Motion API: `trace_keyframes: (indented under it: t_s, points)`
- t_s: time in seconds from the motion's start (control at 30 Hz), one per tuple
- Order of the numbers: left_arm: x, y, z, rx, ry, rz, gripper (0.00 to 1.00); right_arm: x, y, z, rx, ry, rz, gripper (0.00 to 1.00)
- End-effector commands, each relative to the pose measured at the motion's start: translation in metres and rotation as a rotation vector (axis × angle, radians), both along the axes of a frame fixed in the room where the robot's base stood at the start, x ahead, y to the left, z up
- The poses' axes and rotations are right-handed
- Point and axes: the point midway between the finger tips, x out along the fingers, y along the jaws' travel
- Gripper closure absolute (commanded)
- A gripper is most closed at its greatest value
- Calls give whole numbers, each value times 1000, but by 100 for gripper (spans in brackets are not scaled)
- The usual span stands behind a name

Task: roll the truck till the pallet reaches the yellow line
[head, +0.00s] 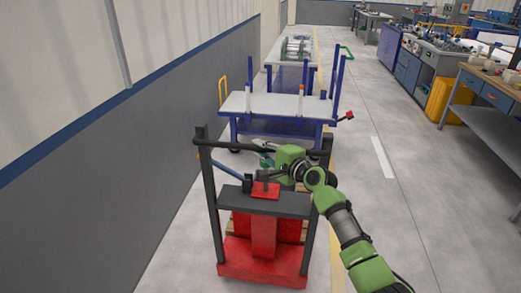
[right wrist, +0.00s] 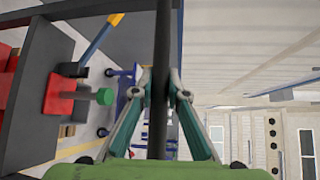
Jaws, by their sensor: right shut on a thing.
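The red truck (head: 262,237) stands in the lower middle of the head view, with a dark upright frame and a dark crossbar (head: 225,146) on top. My right gripper (head: 264,151) is shut on the crossbar near its middle. In the right wrist view, the bar (right wrist: 161,40) runs between the two fingers of the gripper (right wrist: 160,88). Small wooden parts of the pallet (head: 305,230) show behind the truck's frame; most of it is hidden. The yellow line (head: 336,255) runs along the floor to the right of the truck. My left gripper is not in view.
A blue cart with a grey top (head: 275,106) stands just beyond the truck, with another table (head: 290,51) behind it. A grey wall (head: 130,150) runs along the left. Workbenches (head: 487,88) and a yellow bin (head: 444,101) line the right. The floor between is clear.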

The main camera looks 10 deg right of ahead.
Motion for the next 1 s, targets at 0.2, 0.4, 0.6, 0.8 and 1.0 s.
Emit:
trace_keyframes:
  t_s: [0.2,0.4,0.6,0.8,1.0]
  points:
    - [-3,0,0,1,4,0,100,1,-2,2,0,-5,-5,100]
    - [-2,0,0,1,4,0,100,1,-2,2,0,-5,-5,68]
    - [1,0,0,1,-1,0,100,1,-2,2,-1,-4,-4,68]
    - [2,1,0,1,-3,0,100,-6,-6,3,0,-5,-4,68]
    - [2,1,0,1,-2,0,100,-30,-21,5,-1,-4,-5,68]
